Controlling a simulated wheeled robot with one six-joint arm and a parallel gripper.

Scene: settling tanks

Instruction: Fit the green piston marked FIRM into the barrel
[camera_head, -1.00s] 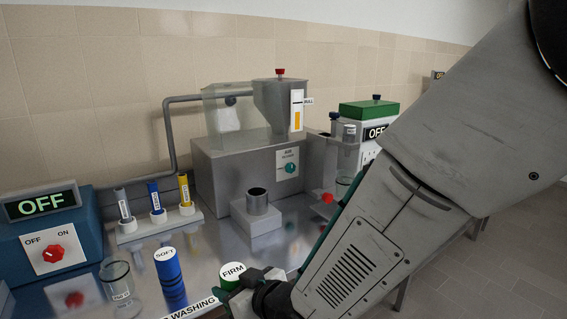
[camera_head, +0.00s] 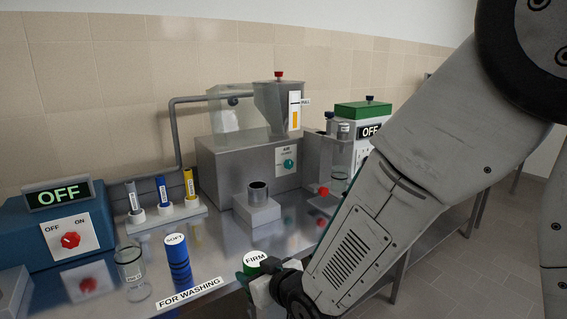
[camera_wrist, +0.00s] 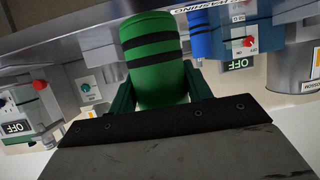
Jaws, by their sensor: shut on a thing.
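In the wrist view the green piston (camera_wrist: 153,62), with two black bands, sits between my dark green fingers (camera_wrist: 160,92). A short open-topped metal cylinder (camera_head: 258,193), which looks like the barrel, stands on a pale block in front of the grey machine. It is apart from the piston, farther back.
A blue piston marked SOFT (camera_head: 179,265) and a clear glass (camera_head: 133,275) stand left of my gripper. Behind are a rack with several tubes (camera_head: 176,217), a blue OFF box (camera_head: 38,235) and a grey machine (camera_head: 236,160). Bare bench lies between the SOFT piston and the metal cylinder.

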